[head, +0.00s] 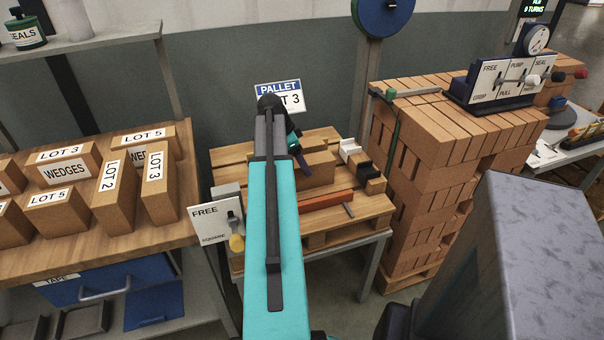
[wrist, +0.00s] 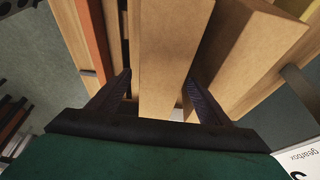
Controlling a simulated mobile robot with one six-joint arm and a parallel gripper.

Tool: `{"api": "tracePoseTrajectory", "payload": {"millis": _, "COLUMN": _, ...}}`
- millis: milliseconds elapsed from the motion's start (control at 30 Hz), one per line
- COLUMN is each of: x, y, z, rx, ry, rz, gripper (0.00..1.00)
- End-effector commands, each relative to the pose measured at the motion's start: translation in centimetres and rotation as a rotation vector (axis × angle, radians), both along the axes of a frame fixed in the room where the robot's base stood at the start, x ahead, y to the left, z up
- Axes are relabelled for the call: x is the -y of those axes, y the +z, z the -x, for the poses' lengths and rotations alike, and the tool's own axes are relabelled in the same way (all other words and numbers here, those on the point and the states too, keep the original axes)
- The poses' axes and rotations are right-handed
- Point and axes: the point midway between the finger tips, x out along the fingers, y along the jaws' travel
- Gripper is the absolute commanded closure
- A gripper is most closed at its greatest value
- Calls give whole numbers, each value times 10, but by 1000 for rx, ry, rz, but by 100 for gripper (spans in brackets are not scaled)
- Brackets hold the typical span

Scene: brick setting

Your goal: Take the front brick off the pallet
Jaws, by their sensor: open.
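The pallet (head: 345,222) stands on a low table in the middle of the head view, under a sign reading PALLET LOT 3. A tan brick (head: 318,172) shows on it, partly hidden by my arm. In the wrist view, my gripper (wrist: 160,80) is open, with one dark finger on each side of a long tan brick (wrist: 165,45). I cannot tell whether the fingers touch it. A second tan brick (wrist: 250,50) lies close on the right. In the head view my gripper (head: 299,152) is mostly hidden behind my arm.
An orange-red strip (head: 326,200) lies on the pallet, with a black-and-white block (head: 358,158) behind. A FREE/SQUARE lever panel (head: 217,223) stands at left. A tall brick stack (head: 425,185) stands close on the right. Labelled LOT boxes (head: 115,190) fill the left bench.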

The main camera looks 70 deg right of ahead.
Motion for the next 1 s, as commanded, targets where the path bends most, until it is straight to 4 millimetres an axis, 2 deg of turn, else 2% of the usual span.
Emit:
{"api": "tracePoseTrajectory", "payload": {"millis": 533, "x": 12, "y": -42, "z": 12, "rx": 0, "ry": 1, "rz": 0, "gripper": 28}}
{"api": "tracePoseTrajectory", "payload": {"millis": 1000, "x": 12, "y": -47, "z": 12, "rx": 0, "ry": 1, "rz": 0, "gripper": 28}}
